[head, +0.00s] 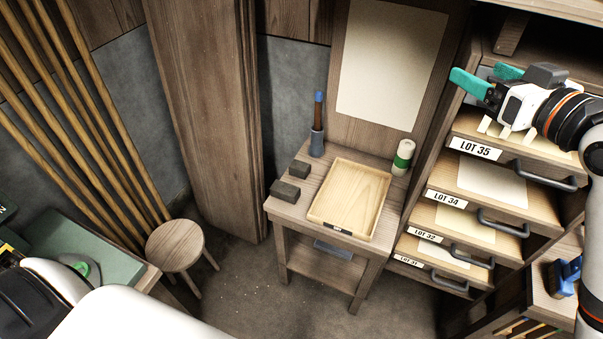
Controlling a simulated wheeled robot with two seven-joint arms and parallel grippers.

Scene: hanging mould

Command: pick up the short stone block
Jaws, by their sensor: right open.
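Two dark grey blocks lie on the left side of the small wooden table (284,212). The rear block (299,169) looks a little shorter than the front block (285,191). They lie close together, left of a shallow wooden tray. My right gripper (489,78) is at the upper right, its teal fingers apart with nothing between them. It is above the open LOT 35 drawer (477,149), well away from both blocks. My left gripper is out of view; only white and black parts of my own body show at the lower left.
The tray (348,199) fills the table's middle. A blue-topped tool in a grey holder (317,142) and a green-and-white cylinder (403,157) stand behind. Labelled drawers with handles jut out at right. A round stool (175,245) stands left; floor before the table is clear.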

